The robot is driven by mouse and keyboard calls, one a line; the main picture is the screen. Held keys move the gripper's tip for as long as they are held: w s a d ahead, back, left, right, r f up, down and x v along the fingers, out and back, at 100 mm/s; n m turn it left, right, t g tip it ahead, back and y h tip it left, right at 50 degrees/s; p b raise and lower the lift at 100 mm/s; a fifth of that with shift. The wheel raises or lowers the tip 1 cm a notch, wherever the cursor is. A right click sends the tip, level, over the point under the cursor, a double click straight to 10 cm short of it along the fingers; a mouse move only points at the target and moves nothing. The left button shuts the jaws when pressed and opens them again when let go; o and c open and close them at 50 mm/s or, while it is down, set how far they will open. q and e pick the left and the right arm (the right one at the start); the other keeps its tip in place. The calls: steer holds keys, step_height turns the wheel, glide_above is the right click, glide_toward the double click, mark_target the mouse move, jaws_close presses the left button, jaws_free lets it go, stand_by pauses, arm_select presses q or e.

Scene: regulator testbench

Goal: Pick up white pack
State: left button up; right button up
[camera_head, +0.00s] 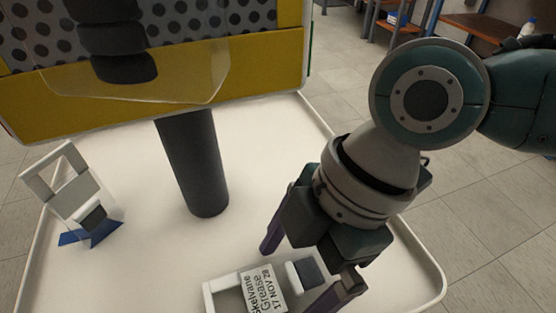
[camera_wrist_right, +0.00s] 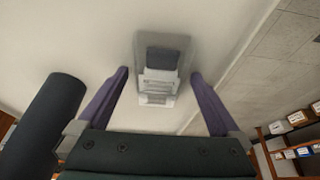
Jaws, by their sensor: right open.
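A white pack (camera_head: 227,293) with a dark end and a printed label reading "Grease 17 NOV 28" lies on the white tray table near the bottom of the head view, partly cut off by the frame edge. It also shows in the right wrist view (camera_wrist_right: 158,87), between and beyond the fingertips. My right gripper (camera_head: 297,272) is open above the pack, with its purple fingers spread to either side of it. In the wrist view the gripper (camera_wrist_right: 160,75) is empty, with gaps on both sides of the pack. My left gripper is not in view.
A dark post (camera_head: 193,165) rises from the white tray table (camera_head: 140,265) under a yellow dotted panel (camera_head: 190,75). A second white-grey item (camera_head: 68,188) stands tilted on a blue base (camera_head: 92,234) at left. The tray has a raised rim at right.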

mark_target(288, 278)
steer(key=shift+f, duration=0.2)
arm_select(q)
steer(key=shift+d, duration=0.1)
arm_select(e)
steer(key=c, duration=1.3)
steer(key=shift+r, duration=0.15)
step_height(288, 278, up, 7)
steer(key=p, duration=0.3)
steer(key=shift+r+p, duration=0.1)
steer(key=shift+p, duration=0.25)
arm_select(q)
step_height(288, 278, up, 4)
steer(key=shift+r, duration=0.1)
arm_select(e)
steer(key=w+d, duration=0.2)
steer(key=d, duration=0.3)
steer(key=w+d, duration=0.1)
steer(key=d, duration=0.5)
steer(key=w+d, duration=0.2)
steer(key=d, duration=0.4)
steer(key=shift+w+d, duration=0.1)
steer(key=shift+w, duration=0.2)
